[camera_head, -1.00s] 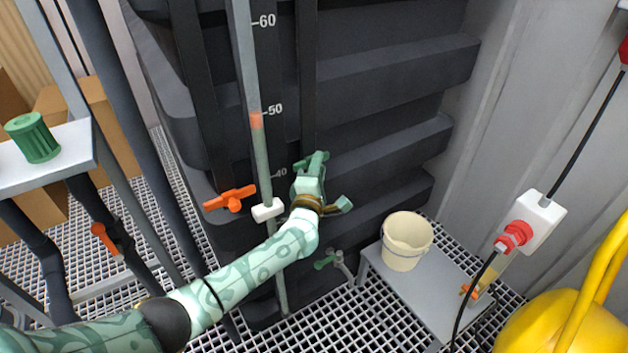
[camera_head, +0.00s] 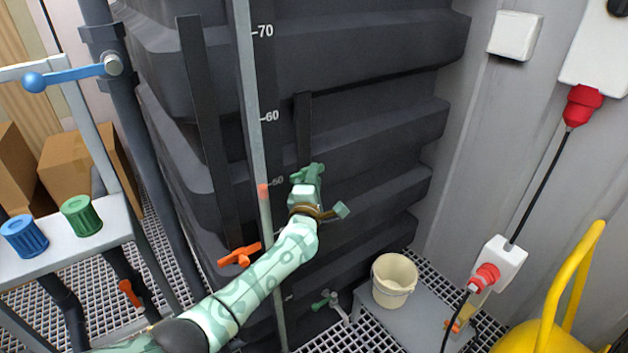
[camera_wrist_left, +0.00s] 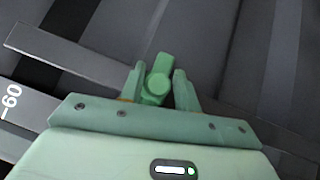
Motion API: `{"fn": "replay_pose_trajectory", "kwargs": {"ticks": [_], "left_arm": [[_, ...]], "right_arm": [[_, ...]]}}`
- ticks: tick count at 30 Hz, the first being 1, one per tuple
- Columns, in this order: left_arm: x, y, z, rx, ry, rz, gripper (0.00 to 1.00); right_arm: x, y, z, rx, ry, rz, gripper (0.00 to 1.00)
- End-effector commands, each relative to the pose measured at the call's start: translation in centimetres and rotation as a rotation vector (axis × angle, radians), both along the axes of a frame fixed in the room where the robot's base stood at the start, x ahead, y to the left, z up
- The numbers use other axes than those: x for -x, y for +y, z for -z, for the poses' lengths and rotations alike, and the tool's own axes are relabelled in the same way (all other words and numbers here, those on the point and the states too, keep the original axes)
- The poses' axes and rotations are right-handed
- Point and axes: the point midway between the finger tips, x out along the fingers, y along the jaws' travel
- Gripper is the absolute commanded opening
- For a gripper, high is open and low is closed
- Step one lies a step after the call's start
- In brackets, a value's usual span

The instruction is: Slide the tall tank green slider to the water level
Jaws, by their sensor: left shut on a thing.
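The tall dark tank (camera_head: 375,150) fills the middle of the head view. A clear sight tube (camera_head: 249,85) runs up its front, with an orange-red mark (camera_head: 263,190) inside it slightly below the 50 line. The tank's white scale shows 60 (camera_head: 271,117) and 70 above that. My left gripper (camera_head: 307,174) is shut on the green slider (camera_wrist_left: 155,88), whose round knob sits between the fingers in the left wrist view. The slider is on a dark upright bar (camera_head: 304,120) right of the scale, about level with 50. My right gripper is not in view.
An orange valve handle (camera_head: 240,256) sits left of the tube, and a green tap (camera_head: 322,300) is low on the tank. A cream bucket (camera_head: 394,282) stands on a grey step at right. Blue (camera_head: 24,236) and green (camera_head: 81,215) knobs are on a shelf at left.

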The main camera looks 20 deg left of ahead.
Motion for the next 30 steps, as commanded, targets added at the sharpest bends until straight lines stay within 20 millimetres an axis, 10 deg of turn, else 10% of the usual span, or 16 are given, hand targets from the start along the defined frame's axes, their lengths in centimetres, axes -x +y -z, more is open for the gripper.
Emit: {"fn": "replay_pose_trajectory", "kwargs": {"ticks": [4,5,6,17,30], "left_arm": [[0.0,0.0,-0.1,0.002,-0.002,0.0,0.0],[0.0,0.0,-0.1,0.002,-0.002,0.0,0.4],[0.0,0.0,-0.1,0.002,-0.002,0.0,0.46],[0.7,-0.1,-0.1,0.001,-0.001,0.001,0.46],[11.1,-1.5,1.2,0.002,-0.001,0.0,0.46]], "right_arm": [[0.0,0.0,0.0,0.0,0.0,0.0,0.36],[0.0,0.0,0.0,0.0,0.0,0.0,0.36],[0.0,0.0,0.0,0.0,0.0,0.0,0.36],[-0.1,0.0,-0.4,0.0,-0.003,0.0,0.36],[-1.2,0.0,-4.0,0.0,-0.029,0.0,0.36]]}}
